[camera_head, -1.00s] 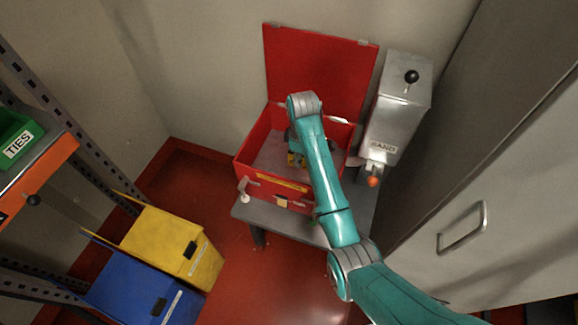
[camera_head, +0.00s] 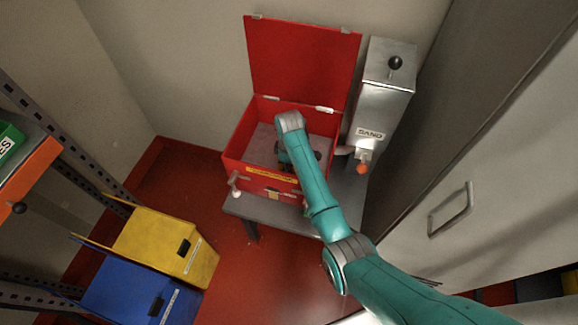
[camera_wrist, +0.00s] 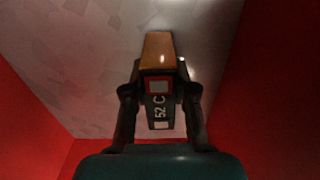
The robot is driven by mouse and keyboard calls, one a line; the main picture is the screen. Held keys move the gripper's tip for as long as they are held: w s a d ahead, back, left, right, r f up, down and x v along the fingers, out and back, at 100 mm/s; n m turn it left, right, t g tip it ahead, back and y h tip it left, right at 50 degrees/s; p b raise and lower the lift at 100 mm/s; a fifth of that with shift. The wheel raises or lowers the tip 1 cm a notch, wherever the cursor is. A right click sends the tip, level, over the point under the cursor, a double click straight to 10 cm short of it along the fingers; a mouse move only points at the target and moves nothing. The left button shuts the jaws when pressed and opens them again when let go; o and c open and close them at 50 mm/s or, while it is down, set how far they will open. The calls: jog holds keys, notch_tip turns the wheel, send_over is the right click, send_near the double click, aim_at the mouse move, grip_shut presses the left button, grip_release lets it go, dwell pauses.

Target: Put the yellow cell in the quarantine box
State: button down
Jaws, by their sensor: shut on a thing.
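The quarantine box is an open red box (camera_head: 238,150) with its lid raised against the wall. It stands on a grey bench. My gripper (camera_wrist: 160,98) is inside the box, between its red walls, with its fingers on both sides of the yellow cell (camera_wrist: 158,48). The cell has a yellow-orange end and a dark body with a small panel and "52 C". In the wrist view it shows over the grey box floor (camera_wrist: 85,60); whether it touches the floor I cannot tell. In the head view my arm hides most of the cell.
A grey SAND dispenser (camera_head: 384,95) with an orange-tipped outlet stands close at the box's right. A grey cabinet with a handle (camera_head: 450,210) is at far right. Yellow (camera_head: 150,240) and blue (camera_head: 125,295) bins are at lower left. The raised lid (camera_head: 302,65) closes off the back.

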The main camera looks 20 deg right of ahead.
jog(key=c, duration=0.9)
grip_release()
notch_tip(320, 180, up, 12)
jog(key=shift+r, duration=0.1)
